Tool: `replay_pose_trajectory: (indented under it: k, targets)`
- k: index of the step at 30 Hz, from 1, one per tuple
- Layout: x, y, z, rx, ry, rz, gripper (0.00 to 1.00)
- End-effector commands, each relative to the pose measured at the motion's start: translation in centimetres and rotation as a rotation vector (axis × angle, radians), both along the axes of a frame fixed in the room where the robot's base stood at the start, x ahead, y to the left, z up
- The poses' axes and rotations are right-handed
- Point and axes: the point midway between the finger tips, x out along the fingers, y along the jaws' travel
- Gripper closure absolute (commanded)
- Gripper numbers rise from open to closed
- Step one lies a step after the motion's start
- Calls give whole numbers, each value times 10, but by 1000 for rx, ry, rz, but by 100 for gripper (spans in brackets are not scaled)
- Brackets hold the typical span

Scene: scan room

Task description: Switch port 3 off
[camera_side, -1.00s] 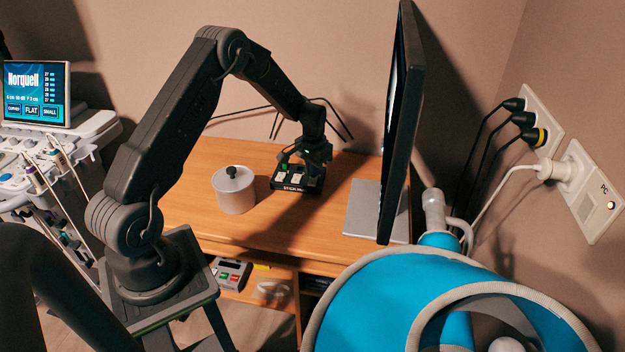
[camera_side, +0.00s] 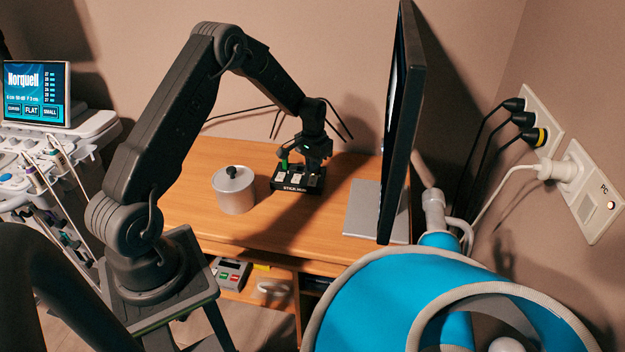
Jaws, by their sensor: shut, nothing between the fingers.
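A small black switch hub (camera_side: 289,187) with pale switches on top lies on the wooden desk. Cables rise behind it, and a green light or part shows near its left end. My gripper (camera_side: 304,168) is shut and empty. It points down at the hub's top, over its right half. Whether the fingertips touch a switch is too small to tell. The port numbers and each switch's position cannot be read, and the gripper hides part of the hub's back.
A grey lidded pot (camera_side: 236,192) stands just left of the hub. A black monitor (camera_side: 402,130) on a flat stand (camera_side: 365,212) rises to the right. The wooden desk (camera_side: 195,213) is clear at front left. Wall sockets with cables (camera_side: 540,120) are at far right.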

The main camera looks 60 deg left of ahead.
Motion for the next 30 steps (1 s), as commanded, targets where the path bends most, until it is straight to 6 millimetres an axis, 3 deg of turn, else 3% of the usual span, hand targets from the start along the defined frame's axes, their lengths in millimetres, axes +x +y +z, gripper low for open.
replay_pose_trajectory:
  k: [16, 30]
  targets:
    - [0, 0, 42, 1, -2, 0, 100]
    - [0, -1, 51, 2, -4, -1, 100]
